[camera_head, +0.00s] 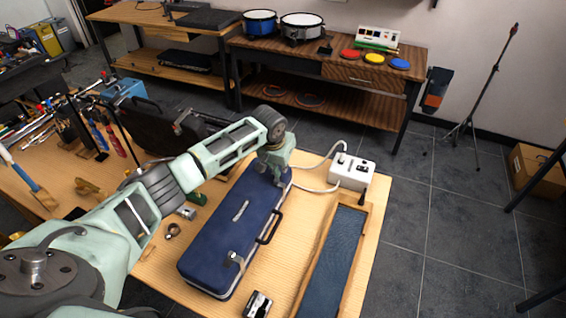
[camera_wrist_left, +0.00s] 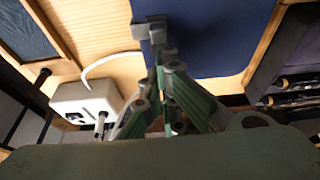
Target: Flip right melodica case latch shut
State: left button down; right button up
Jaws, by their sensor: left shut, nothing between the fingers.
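The closed blue melodica case (camera_head: 222,235) lies on the wooden table, with a black handle (camera_head: 270,227) on its right long side. A silver latch (camera_head: 234,259) shows near its front end. In the left wrist view the other latch (camera_wrist_left: 150,30), a grey metal piece, sits on the edge of the blue case (camera_wrist_left: 215,40). My left gripper (camera_head: 276,178) is over the far end of the case and hides that latch in the head view. In the wrist view its shut, empty fingers (camera_wrist_left: 160,55) are close beside the latch; I cannot tell if they touch it.
A white box (camera_head: 352,171) with a cable (camera_head: 318,188) stands right of the gripper. A wooden tray (camera_head: 362,232) with dark blue lining lies right of the case. A small black-and-white object (camera_head: 257,305) lies at the front edge. Tools lie at the left.

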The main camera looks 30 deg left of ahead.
aim_at(277, 181)
pick_arm(q)
jog(key=shift+s+f, duration=0.15)
jog(key=shift+s, duration=0.05)
jog(key=v, duration=1.2)
jog(key=shift+w, duration=0.15)
